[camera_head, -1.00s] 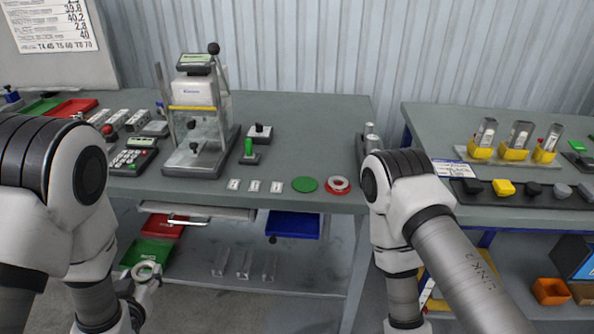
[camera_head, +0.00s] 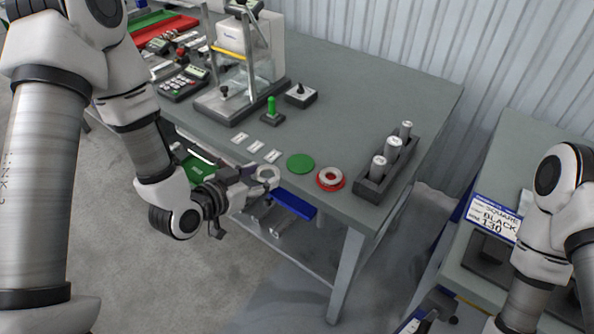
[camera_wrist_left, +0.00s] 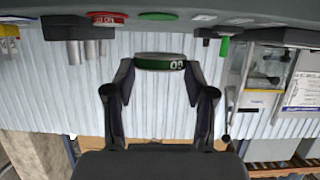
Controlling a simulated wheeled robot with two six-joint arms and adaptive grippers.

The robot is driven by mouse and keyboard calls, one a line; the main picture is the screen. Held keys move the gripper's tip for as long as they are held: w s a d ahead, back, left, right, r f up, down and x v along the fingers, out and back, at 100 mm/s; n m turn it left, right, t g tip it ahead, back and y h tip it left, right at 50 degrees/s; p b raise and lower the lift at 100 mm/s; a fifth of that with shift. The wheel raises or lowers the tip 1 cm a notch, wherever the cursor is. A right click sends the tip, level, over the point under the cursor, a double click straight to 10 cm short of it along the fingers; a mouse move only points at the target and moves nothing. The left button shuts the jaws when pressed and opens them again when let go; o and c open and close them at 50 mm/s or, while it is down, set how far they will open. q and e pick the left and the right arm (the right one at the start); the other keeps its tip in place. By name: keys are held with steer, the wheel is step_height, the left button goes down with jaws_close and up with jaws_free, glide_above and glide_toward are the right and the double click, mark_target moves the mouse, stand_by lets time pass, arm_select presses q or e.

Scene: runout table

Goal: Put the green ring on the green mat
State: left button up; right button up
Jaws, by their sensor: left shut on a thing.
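My left gripper (camera_head: 256,181) is shut on the green ring (camera_head: 267,173), just off the table's front edge. The ring looks pale grey from above. In the left wrist view the ring (camera_wrist_left: 160,62) shows a dark green band with light marks, between the two fingers (camera_wrist_left: 160,80). The green mat (camera_head: 300,163) is a flat, bare disc near the table's front edge, to the right of the ring. It also shows in the left wrist view (camera_wrist_left: 158,16), beyond the ring. My right gripper is out of view.
White labels (camera_head: 256,147) and a green-handled stand (camera_head: 271,112) lie to the left. A blue tray (camera_head: 296,207) is below the tabletop.

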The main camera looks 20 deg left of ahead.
arm_select(q)
steer(key=p, duration=0.3)
glide_above(295, 169)
steer(key=shift+s+f, duration=0.15)
steer(key=shift+f, duration=0.35)
steer(key=f, duration=0.1)
steer(key=f+p, duration=0.1)
steer(key=f, duration=0.1)
steer(key=shift+w+f, duration=0.25)
steer(key=shift+f, duration=0.2)
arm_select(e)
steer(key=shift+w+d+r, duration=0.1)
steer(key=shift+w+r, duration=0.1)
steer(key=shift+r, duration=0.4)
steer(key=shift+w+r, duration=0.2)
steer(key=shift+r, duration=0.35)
arm_select(q)
steer(key=shift+s, duration=0.1)
steer(key=o, duration=0.9)
steer(key=shift+f, duration=0.15)
steer(key=o, duration=0.5)
steer(key=shift+c, duration=0.2)
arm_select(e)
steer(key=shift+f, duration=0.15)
